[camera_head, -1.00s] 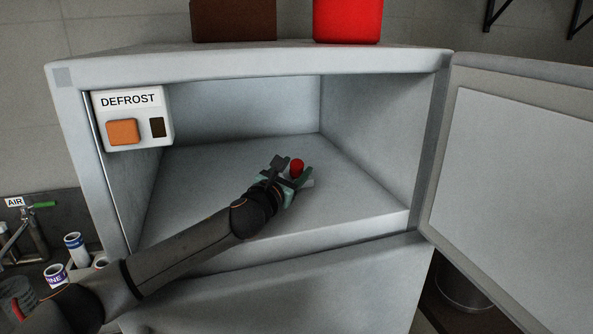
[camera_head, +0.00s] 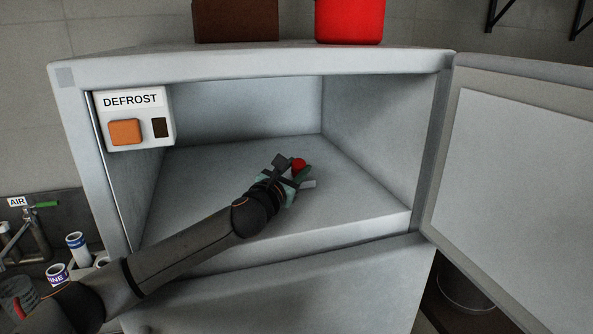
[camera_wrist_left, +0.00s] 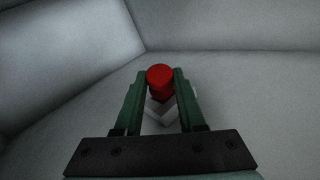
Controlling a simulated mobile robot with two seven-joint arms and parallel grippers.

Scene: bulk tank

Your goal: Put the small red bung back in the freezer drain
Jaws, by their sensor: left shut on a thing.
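The small red bung (camera_head: 299,163) is between the fingers of my left gripper (camera_head: 297,170), inside the open freezer compartment (camera_head: 225,205). In the left wrist view the bung (camera_wrist_left: 160,76) stands upright, with the green fingertips (camera_wrist_left: 162,84) shut on its two sides. A light grey fitting (camera_wrist_left: 160,112) shows below and behind the bung, and its edge also shows in the head view (camera_head: 308,184). The drain opening is hidden, so I cannot tell whether the bung is in it or above it. My right gripper is not in view.
The freezer door (camera_head: 515,170) stands open at the right. A DEFROST box (camera_head: 134,119) with an orange button is at the upper left of the opening. Brown and red (camera_head: 349,20) containers stand on top. The floor around my gripper is clear.

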